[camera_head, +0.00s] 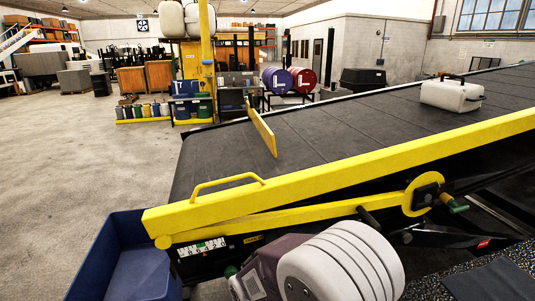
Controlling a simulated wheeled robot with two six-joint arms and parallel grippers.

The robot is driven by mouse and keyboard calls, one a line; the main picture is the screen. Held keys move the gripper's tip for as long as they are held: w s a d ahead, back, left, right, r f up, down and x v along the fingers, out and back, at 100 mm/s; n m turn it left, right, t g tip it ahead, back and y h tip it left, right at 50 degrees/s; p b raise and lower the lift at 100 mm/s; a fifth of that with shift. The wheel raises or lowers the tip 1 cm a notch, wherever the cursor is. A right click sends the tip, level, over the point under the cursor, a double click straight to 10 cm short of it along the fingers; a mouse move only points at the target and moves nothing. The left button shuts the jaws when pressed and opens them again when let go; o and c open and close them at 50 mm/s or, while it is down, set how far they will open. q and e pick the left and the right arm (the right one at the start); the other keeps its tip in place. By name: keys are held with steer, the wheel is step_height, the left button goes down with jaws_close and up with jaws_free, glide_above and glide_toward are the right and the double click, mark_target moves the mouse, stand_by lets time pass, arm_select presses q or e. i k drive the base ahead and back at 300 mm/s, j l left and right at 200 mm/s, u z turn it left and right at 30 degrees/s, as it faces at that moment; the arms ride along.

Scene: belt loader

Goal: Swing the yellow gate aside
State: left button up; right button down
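A yellow panel (263,133), which looks like the gate, stands upright at the far edge of the dark conveyor belt (330,127). It slants a little way in over the belt. A yellow side rail (350,177) with a loop handle (228,184) runs along the belt's near side. Below it a yellow bar (290,217) reaches to a round yellow hub (422,194) with a green-tipped lever. Neither of my grippers shows in the head view.
A white case (452,96) lies on the belt at upper right. A blue bin (123,267) stands at the belt's lower left end. A white ribbed object (342,263) fills the bottom middle. The concrete floor (75,170) at left is open.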

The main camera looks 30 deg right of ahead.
mark_target(269, 137)
steer(key=i+j+z, duration=0.2)
steer(key=z, duration=0.25)
steer(key=i+j+z, duration=0.1)
steer(key=j+z, duration=0.3)
